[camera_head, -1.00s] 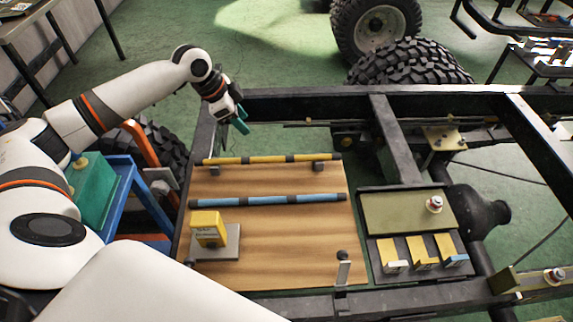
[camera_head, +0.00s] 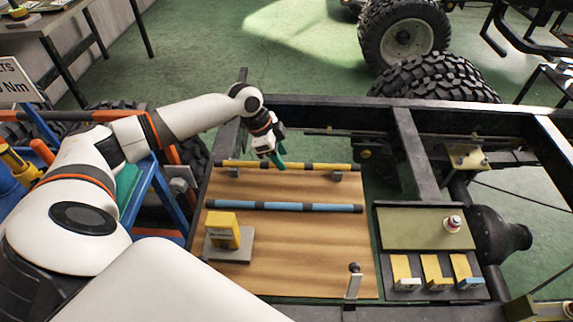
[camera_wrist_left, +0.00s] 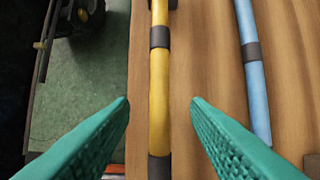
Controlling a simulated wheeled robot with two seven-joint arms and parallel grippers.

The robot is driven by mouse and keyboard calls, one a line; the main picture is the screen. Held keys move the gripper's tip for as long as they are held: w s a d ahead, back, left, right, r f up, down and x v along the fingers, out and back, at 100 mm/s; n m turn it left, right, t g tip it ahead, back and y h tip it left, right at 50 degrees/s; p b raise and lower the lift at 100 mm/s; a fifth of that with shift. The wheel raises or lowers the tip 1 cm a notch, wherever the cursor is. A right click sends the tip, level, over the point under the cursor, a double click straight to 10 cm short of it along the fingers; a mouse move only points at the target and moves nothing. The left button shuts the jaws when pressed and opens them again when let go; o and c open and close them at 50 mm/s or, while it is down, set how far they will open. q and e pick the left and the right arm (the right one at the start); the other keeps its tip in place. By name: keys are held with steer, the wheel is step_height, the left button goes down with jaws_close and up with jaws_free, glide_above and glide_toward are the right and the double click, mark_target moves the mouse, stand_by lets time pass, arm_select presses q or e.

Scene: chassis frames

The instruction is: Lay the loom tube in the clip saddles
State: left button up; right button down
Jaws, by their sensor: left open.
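A yellow tube with dark bands (camera_head: 310,167) lies across the far part of a wooden board, over two small grey blocks (camera_head: 338,176). A blue tube with dark bands (camera_head: 285,206) lies nearer on the board, roughly parallel to it. I cannot tell from the frames which tube is the loom tube. My left gripper (camera_head: 278,162) is open over the yellow tube. In the left wrist view its teal fingers (camera_wrist_left: 160,101) stand on either side of the yellow tube (camera_wrist_left: 159,90), with gaps on both sides. The blue tube (camera_wrist_left: 254,75) is outside the fingers. My right gripper is not in view.
The wooden board (camera_head: 300,255) sits inside a dark chassis frame (camera_head: 330,107). A yellow box on a grey plate (camera_head: 222,231) stands at its near left, a short post (camera_head: 354,281) at its near right. Right of it are a tray (camera_head: 420,228) and three yellow blocks (camera_head: 433,270).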

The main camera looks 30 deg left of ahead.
arm_select(q)
steer(key=shift+x, duration=1.15)
jaws_close()
steer(key=shift+r, duration=0.15)
